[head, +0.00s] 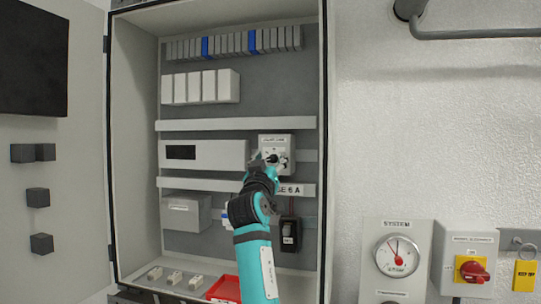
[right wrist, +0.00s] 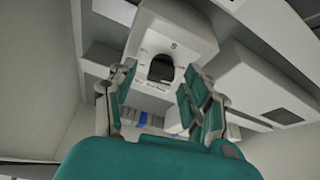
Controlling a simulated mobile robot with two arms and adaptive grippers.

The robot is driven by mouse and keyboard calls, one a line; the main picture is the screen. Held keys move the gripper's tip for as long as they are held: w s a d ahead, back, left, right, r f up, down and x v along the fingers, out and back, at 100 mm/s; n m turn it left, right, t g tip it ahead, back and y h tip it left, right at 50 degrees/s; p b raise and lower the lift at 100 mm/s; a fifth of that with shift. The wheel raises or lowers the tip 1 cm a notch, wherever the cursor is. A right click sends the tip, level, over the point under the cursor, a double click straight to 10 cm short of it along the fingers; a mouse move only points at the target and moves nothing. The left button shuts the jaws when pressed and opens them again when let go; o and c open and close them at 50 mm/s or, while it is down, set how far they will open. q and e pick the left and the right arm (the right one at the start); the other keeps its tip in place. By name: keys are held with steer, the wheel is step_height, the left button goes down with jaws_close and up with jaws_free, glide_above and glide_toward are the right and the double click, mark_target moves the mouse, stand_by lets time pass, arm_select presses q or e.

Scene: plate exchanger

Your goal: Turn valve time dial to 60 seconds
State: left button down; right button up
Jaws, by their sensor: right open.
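The valve time unit (head: 277,141) is a small pale box on a rail in the open cabinet, with small print on its face. My right gripper (head: 274,159) is in front of its lower face and hides part of it. In the right wrist view the unit (right wrist: 181,25) shows with a dark round dial (right wrist: 160,70). My right gripper's teal fingers (right wrist: 158,82) are open, one on each side of the dial. I cannot tell whether they touch it. The dial's setting is not readable. My left gripper is not in view.
A white module with a dark window (head: 181,152) sits left of the unit. Below are a grey box (head: 185,213), a black switch (head: 290,234) and a red tray (head: 224,289) on the cabinet floor. A gauge (head: 398,255) and red rotary switch (head: 473,270) are outside, right.

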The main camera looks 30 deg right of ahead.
jaws_close()
steer(key=shift+f+m+g+h+b, duration=0.25)
steer(key=shift+m+b, duration=0.45)
steer(key=shift+b, duration=0.4)
steer(key=m+g+h+b, duration=0.1)
steer(key=m+b, duration=0.1)
steer(key=m, duration=0.1)
steer(key=shift+w+a+g, duration=0.1)
steer(key=shift+g, duration=0.15)
steer(key=shift+r+m+g+h+b, duration=0.15)
steer(key=shift+m+g+h+b, duration=0.25)
steer(key=shift+m, duration=0.4)
steer(key=shift+r+m+g+h, duration=0.1)
steer(key=shift+m+g+h, duration=0.3)
steer(key=shift+m, duration=0.8)
steer(key=shift+m+g+p, duration=0.55)
steer(key=shift+m+g, duration=0.85)
steer(key=shift+m, duration=1.6)
